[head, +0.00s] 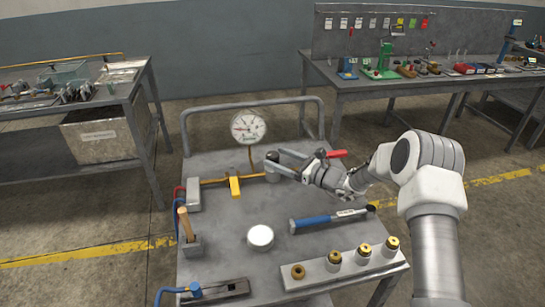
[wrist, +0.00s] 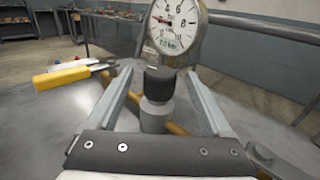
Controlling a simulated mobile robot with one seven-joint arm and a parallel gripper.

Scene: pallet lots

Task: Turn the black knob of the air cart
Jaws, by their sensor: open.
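The air cart (head: 225,225) is a grey metal cart with a round white gauge (head: 248,126) on a stem at the back. The black knob (wrist: 160,80) sits on top of a grey cylindrical body in the wrist view. In the head view the knob (head: 271,157) shows small, just left of my gripper. My gripper (head: 281,163) is open over the cart top. In the wrist view my gripper's two fingers (wrist: 158,84) stand apart on either side of the knob, with gaps to it. I cannot tell how far the fingertips reach past the knob.
A yellow-handled valve (head: 235,187) and brass pipe lie left of the knob; a red lever (head: 336,154) is behind my arm. Workbenches stand behind, left and right.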

